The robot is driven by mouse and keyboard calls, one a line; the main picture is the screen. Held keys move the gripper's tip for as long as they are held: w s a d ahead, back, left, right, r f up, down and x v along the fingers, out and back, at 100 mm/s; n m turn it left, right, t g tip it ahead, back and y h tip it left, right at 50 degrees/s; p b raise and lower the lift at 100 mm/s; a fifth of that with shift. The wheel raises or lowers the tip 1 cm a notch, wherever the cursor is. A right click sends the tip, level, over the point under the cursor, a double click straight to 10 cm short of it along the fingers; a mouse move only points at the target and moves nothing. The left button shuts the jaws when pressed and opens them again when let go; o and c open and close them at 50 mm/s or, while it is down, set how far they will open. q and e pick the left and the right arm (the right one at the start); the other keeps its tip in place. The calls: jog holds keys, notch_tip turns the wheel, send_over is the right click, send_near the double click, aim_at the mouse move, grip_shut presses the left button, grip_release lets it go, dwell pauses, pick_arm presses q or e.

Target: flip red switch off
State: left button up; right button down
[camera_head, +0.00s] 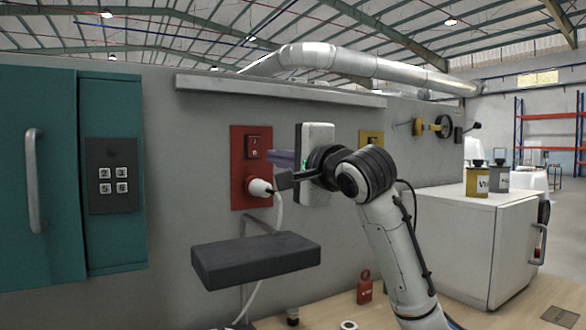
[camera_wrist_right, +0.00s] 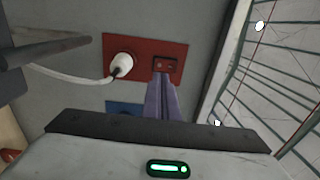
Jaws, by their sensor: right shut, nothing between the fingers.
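The red switch plate (camera_head: 238,172) is mounted on the grey wall; it also shows in the wrist view (camera_wrist_right: 118,44). The dark switch (camera_head: 253,147) sits in its upper part, seen in the wrist view (camera_wrist_right: 167,64) just beyond my fingertips. Which way it is set is too small to tell. A white plug (camera_head: 260,187) is in the plate's lower part, with a cord hanging down. My right gripper (camera_head: 272,157) is shut and empty, its purple fingers (camera_wrist_right: 161,80) pointing at the switch. Whether they touch it, I cannot tell. My left gripper is not in view.
A dark shelf (camera_head: 255,262) juts from the wall below the plate. A teal cabinet (camera_head: 55,190) with a keypad (camera_head: 112,176) stands left. A white cabinet (camera_head: 480,240) carrying cans stands right. A red tag-like object (camera_head: 365,287) is on the wooden surface below.

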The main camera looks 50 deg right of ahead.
jog(key=v, duration=0.4)
jog(key=shift+s+a, duration=0.1)
jog(key=shift+s, duration=0.15)
dwell(0.3)
